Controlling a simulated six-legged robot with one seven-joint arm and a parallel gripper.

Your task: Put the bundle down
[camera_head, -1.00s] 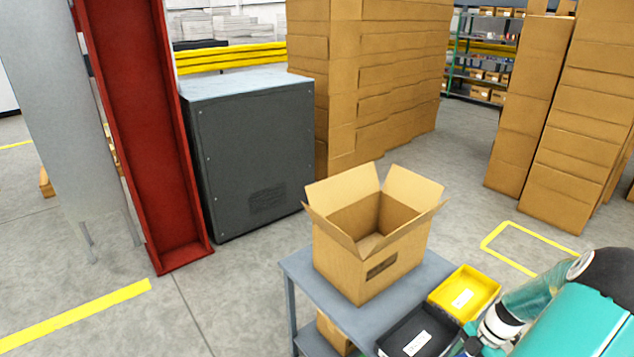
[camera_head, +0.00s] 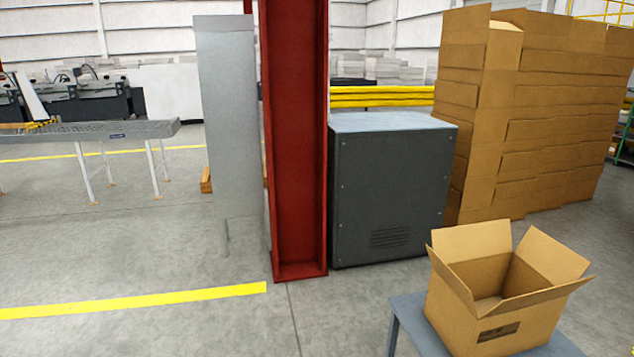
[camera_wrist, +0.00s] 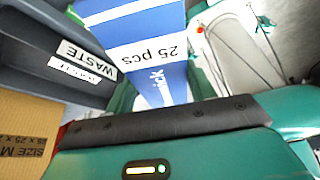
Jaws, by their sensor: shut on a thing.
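The bundle (camera_wrist: 160,82) shows in the wrist view as a blue and white pack with a white band reading "25 pcs". My gripper (camera_wrist: 165,118) is shut on it; the black edge and teal body of the gripper cover its near end. My gripper and the bundle do not show in the head view. What lies directly under the bundle is hidden.
An open carton (camera_head: 505,300) stands on a grey cart (camera_head: 408,318) at lower right. A dark bin (camera_wrist: 40,45) labelled WASTE is left of the bundle. A red column (camera_head: 298,150), grey cabinet (camera_head: 390,195) and stacked cartons (camera_head: 540,130) stand behind.

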